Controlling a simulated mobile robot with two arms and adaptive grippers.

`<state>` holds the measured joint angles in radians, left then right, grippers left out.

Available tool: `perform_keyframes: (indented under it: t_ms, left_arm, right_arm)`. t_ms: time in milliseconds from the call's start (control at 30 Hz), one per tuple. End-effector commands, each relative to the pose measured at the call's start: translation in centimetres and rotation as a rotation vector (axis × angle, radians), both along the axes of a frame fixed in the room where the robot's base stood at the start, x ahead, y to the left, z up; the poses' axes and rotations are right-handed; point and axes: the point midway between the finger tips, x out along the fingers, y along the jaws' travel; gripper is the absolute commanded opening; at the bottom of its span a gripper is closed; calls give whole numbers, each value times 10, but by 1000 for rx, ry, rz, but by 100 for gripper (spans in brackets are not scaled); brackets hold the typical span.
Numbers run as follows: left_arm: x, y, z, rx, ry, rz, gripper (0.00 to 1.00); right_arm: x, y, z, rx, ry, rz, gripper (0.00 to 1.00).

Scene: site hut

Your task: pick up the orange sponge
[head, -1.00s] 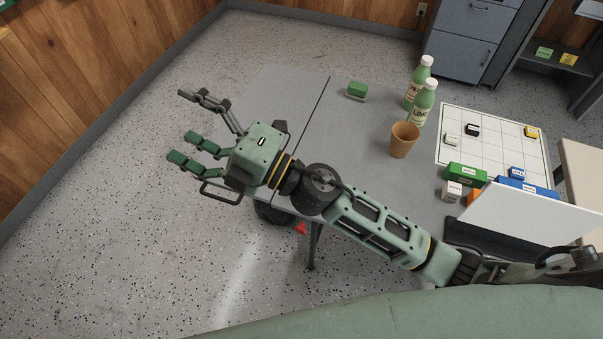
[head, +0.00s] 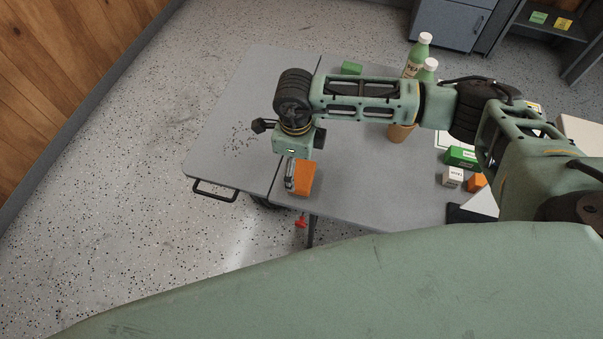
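The orange sponge (head: 304,179) is a small orange block near the front edge of the grey table (head: 345,185). My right gripper (head: 290,178) points down at it, with a grey finger over the left part of the sponge. The fingers are seen almost edge-on and overlap, so I cannot tell whether they are open or shut, or whether they touch the sponge. My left gripper is not in view.
A brown cup (head: 400,132) and green bottles (head: 416,55) stand partly behind my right arm. A green block (head: 351,68) lies at the back. A green box (head: 461,157), a white block (head: 453,177) and an orange block (head: 477,182) sit at the right. The table's left part is clear.

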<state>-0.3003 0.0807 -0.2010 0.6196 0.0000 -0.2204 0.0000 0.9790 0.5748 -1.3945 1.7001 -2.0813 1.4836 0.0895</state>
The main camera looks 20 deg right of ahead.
Motion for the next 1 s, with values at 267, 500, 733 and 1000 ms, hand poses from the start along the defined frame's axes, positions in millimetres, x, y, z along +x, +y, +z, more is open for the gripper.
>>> perform_keyframes:
  t_ms: [267, 500, 733, 1000]
  left_arm:
    - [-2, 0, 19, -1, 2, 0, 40]
    - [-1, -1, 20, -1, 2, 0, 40]
    - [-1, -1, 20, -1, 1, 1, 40]
    - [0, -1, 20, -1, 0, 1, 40]
  right_arm:
    - [-3, -5, -37, 2, 3, 0, 96]
    - [-2, -4, -54, 4, 0, 0, 96]
    - [-2, -4, -55, 5, 0, 1, 90]
    - [-2, -4, -54, 5, 0, 0, 66]
